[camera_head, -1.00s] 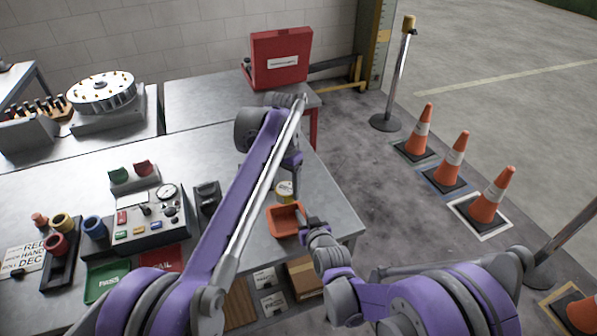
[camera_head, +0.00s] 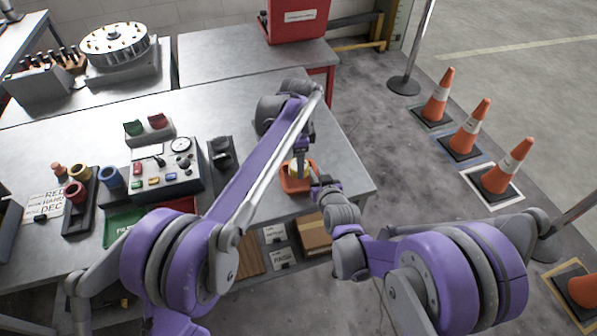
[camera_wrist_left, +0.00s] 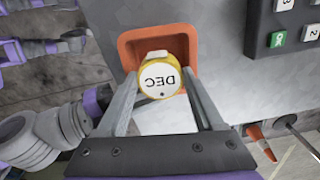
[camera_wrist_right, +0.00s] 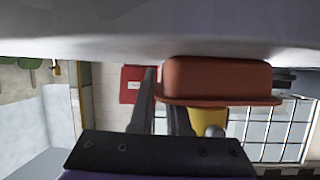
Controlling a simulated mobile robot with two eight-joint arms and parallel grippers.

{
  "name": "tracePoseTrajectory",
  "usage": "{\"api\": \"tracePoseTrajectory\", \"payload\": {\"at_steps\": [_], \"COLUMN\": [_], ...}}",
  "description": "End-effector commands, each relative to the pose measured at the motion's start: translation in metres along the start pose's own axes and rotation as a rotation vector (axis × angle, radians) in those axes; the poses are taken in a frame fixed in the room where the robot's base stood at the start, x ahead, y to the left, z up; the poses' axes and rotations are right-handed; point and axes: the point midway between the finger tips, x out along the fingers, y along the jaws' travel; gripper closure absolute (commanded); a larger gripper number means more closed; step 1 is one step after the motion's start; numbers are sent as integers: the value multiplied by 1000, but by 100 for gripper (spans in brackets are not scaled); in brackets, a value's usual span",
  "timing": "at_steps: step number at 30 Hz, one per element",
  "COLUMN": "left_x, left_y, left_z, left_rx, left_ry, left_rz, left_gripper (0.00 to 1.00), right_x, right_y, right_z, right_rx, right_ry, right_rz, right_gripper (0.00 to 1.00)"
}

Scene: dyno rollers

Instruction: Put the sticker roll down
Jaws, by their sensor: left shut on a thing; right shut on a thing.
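The sticker roll (camera_head: 299,169) is yellow with a white round face. In the left wrist view its face (camera_wrist_left: 160,80) reads "DEC". My left gripper (camera_head: 302,155) is shut on it, with a finger on either side. The roll is over the opening of a small orange tray (camera_head: 297,187); I cannot tell whether it touches the tray's floor. The tray's rim (camera_wrist_left: 127,42) shows around it in the left wrist view. My right gripper (camera_head: 317,186) is shut on the tray's edge. In the right wrist view, which is upside down, the roll (camera_wrist_right: 208,120) sticks out past the tray's rim (camera_wrist_right: 220,102).
The tray is near the right end of the grey table (camera_head: 345,180). A control box (camera_head: 165,170) and a dark stand (camera_head: 221,155) are to its left. A red case (camera_head: 297,20) is on the back table. Traffic cones (camera_head: 465,130) stand on the floor at right.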

Motion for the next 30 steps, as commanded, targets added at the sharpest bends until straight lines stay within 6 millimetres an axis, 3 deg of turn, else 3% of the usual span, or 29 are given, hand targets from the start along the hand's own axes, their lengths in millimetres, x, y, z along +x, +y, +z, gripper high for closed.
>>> {"api": "tracePoseTrajectory", "payload": {"at_steps": [10, 22, 23, 27, 30], "left_x": [40, 45, 45, 45, 44], "left_y": [0, 0, 0, 0, 0], "left_z": [0, 0, 0, 0, 0], "left_rx": [-1, -2, -2, -2, -2], "left_ry": [0, 0, 0, 0, 0], "left_rz": [0, 0, 0, 0, 0], "left_gripper": [80, 80, 26, 1, 1], "right_x": [0, 0, 0, 0, 0], "right_y": [0, 0, 0, 0, 0], "right_z": [0, 0, 0, 0, 0], "right_rx": [0, 0, 0, -1, 0], "right_ry": [0, 0, 0, 0, 0], "right_rz": [0, 0, 0, 0, 0], "right_gripper": [100, 100, 100, 100, 100]}}
